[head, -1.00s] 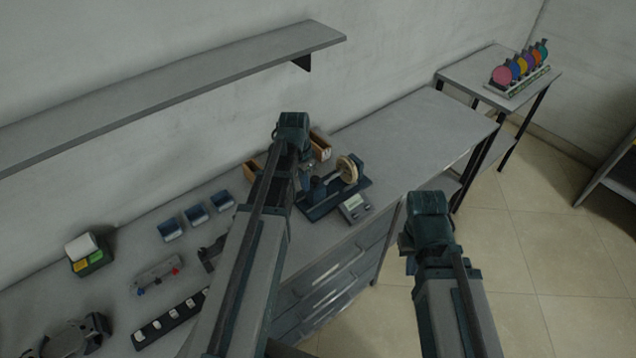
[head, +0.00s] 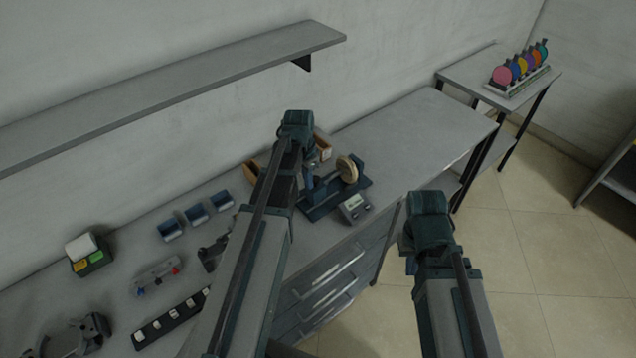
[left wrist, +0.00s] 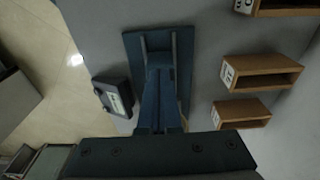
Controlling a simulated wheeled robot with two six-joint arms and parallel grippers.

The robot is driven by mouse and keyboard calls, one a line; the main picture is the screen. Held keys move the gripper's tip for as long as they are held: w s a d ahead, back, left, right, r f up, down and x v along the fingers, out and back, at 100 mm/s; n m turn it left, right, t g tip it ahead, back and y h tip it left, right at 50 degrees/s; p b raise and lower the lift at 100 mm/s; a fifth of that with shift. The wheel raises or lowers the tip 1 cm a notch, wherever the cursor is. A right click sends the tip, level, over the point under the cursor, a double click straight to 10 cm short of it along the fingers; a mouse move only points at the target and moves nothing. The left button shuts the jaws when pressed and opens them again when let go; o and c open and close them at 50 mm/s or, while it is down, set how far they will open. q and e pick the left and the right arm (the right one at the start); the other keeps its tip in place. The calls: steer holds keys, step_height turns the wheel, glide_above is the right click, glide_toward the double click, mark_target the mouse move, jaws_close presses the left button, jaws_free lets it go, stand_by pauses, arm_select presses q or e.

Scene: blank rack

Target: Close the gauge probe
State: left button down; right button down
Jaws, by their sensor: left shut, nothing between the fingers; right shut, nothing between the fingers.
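The gauge stands on the bench with a dark blue base (head: 318,209), an upright and a tan round disc (head: 347,168). Its base also shows in the left wrist view (left wrist: 133,48), with two thin rods across it. A small box with a screen (head: 354,208) sits beside the base; it also shows in the left wrist view (left wrist: 113,96). My left gripper (head: 309,183) is over the gauge's left part, shut and empty; its fingers (left wrist: 157,72) cover part of the base. I cannot tell whether they touch the probe. My right gripper (head: 410,264) is shut and empty, out in front of the bench.
Brown bins (left wrist: 258,73) stand behind the gauge. Blue bins (head: 195,214), a switch strip (head: 170,318) and a small fixture (head: 156,275) lie to the left. A shelf (head: 200,80) hangs above. The bench (head: 420,130) right of the gauge is clear.

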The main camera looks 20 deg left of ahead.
arm_select(q)
steer(key=shift+w+d, duration=0.15)
steer(key=shift+w, duration=0.15)
steer(key=shift+w+d, duration=0.15)
steer(key=shift+w, duration=0.15)
steer(key=shift+w+d, duration=0.25)
steer(key=shift+w, duration=0.2)
stand_by(0.8)
steer(key=shift+s+a, duration=0.1)
steer(key=shift+s, duration=0.1)
steer(key=shift+s+a, duration=0.25)
steer(key=shift+s, duration=0.25)
steer(key=shift+r, duration=0.1)
step_height(320, 180, up, 7)
steer(key=p, duration=0.7)
